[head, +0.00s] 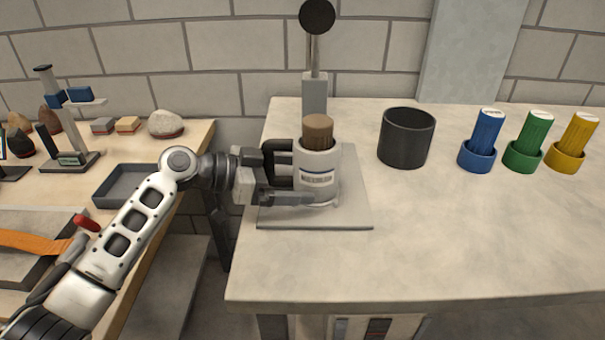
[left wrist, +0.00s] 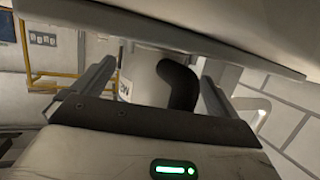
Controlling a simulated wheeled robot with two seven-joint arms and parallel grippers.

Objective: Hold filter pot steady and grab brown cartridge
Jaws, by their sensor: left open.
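The filter pot (head: 318,168) is a white upright cylinder with a printed label and a black handle on its left side. It stands on a flat grey plate (head: 345,212). The brown cartridge (head: 317,128) is upright in the pot, its ridged upper part above the rim. My left gripper (head: 297,180) is open at the handle side, with one finger in front of the pot's lower part; the other is mostly hidden in the head view. In the left wrist view the pot (left wrist: 143,80) and its black handle (left wrist: 178,84) show between the two fingers. My right gripper is not in view.
A lever post with a black knob (head: 317,17) rises behind the pot. A dark empty-looking cup (head: 406,138) stands to the right. Blue (head: 485,135), green (head: 528,138) and yellow (head: 575,140) cartridges stand in holders farther right. The front of the table (head: 450,230) is clear.

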